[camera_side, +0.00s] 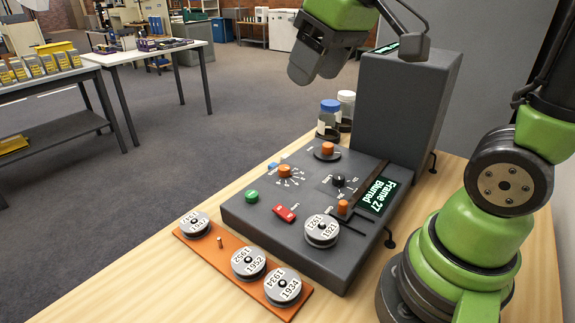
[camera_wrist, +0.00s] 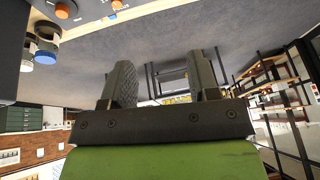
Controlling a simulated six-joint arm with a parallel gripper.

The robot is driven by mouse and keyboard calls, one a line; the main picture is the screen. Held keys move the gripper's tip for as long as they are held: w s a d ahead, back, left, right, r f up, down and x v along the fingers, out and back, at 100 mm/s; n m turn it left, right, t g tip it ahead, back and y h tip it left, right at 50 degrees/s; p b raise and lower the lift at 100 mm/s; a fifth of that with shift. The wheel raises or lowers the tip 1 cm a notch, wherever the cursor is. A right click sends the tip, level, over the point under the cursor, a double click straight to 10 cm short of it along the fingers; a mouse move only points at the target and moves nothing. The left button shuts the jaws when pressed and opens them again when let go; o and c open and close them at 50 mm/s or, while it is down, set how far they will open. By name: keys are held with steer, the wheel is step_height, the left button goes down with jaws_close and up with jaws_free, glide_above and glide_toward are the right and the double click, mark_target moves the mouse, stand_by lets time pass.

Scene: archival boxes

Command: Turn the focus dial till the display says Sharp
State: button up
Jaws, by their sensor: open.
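The dark grey console (camera_side: 250,212) lies on the wooden bench. Its display (camera_side: 380,195) reads "Frame 27 Blurred". An orange dial (camera_side: 284,171) with white marks around it sits on the console's left half. Another orange knob (camera_side: 327,148) stands on a round base at the back, and a smaller orange one (camera_side: 342,207) is near the display. My gripper (camera_side: 303,70) is open and empty, high above the back of the console, apart from every knob. In the wrist view its two fingers (camera_wrist: 162,84) are spread.
A tall grey box (camera_side: 400,105) rises behind the console. Two lidded bottles (camera_side: 328,120) stand beside it. A black knob (camera_side: 338,181), green button (camera_side: 252,196) and red switch (camera_side: 285,213) share the console. An orange tray (camera_side: 215,250) with labelled reels lies in front.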

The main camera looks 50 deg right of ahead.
steer(key=w+d+f+n+g, duration=0.2)
steer(key=w+d+f+n, duration=0.15)
steer(key=w+f, duration=0.35)
steer(key=n+g+h, duration=0.1)
steer(key=n+g, duration=0.2)
glide_above(284, 168)
step_height(284, 168, down, 9)
steer(key=shift+d+f, duration=0.15)
steer(key=shift+f, duration=0.5)
step_height(284, 168, down, 9)
steer(key=shift+r, duration=0.1)
steer(key=shift+c, duration=0.2)
steer(key=c, duration=0.9)
